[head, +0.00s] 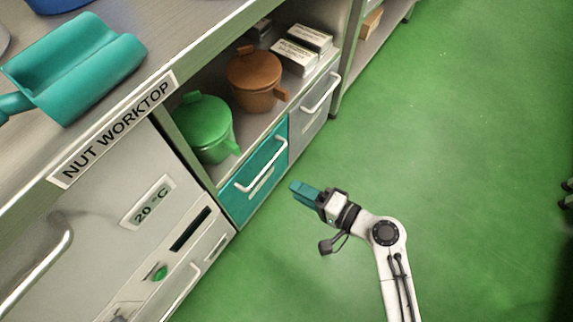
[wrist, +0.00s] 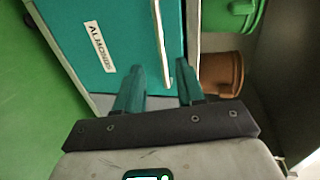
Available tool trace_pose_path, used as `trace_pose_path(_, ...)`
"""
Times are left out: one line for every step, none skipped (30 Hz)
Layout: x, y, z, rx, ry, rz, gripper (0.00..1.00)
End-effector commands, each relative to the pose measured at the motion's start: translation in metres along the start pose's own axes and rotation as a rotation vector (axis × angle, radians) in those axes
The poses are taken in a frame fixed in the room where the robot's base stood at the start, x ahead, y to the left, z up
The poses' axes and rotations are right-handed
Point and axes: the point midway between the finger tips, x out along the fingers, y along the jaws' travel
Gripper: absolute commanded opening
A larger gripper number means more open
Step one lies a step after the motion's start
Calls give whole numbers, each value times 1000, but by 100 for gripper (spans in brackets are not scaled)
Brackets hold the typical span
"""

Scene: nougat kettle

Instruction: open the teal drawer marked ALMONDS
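The teal drawer (head: 254,179) sits under the open shelf of the nut worktop, its front about flush with the grey drawer beside it. It has a pale bar handle (head: 261,167). In the wrist view the teal front (wrist: 105,35) carries a white ALMONDS label (wrist: 99,46), and the handle (wrist: 160,45) runs up the picture. My gripper (head: 294,187) is to the right of the drawer in the head view, apart from the handle. In the wrist view its two teal fingers (wrist: 160,70) are spread, with the handle's lower end showing between them. They hold nothing.
A green pot (head: 205,128) and a brown pot (head: 254,80) stand on the shelf above the drawer. A grey drawer (head: 314,108) is beyond it; a white appliance marked 20 °C (head: 150,203) is nearer.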

Motion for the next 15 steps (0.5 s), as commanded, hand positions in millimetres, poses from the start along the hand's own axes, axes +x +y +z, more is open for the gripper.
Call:
trace_pose_path(4, 5, -1, 16, 6, -16, 39)
trace_pose_path(5, 5, -1, 23, 9, -22, 39)
trace_pose_path(6, 5, -2, 30, 12, -28, 39)
trace_pose_path(8, 5, -2, 33, 13, -31, 39)
trace_pose_path(9, 4, -2, 35, 13, -33, 39)
trace_pose_path(12, 4, -2, 36, 13, -33, 39)
trace_pose_path(14, 4, -2, 36, 13, -33, 39)
trace_pose_path(18, 4, -2, 36, 13, -33, 39)
trace_pose_path(23, 4, -2, 36, 12, -34, 39)
trace_pose_path(28, 4, -2, 35, 11, -34, 39)
trace_pose_path(33, 3, -2, 34, 10, -34, 39)
trace_pose_path(40, 4, -2, 33, 11, -33, 39)
trace_pose_path(46, 4, -2, 34, 10, -33, 39)
trace_pose_path(52, 3, -2, 34, 10, -34, 39)
trace_pose_path(59, 4, -3, 33, 11, -33, 39)
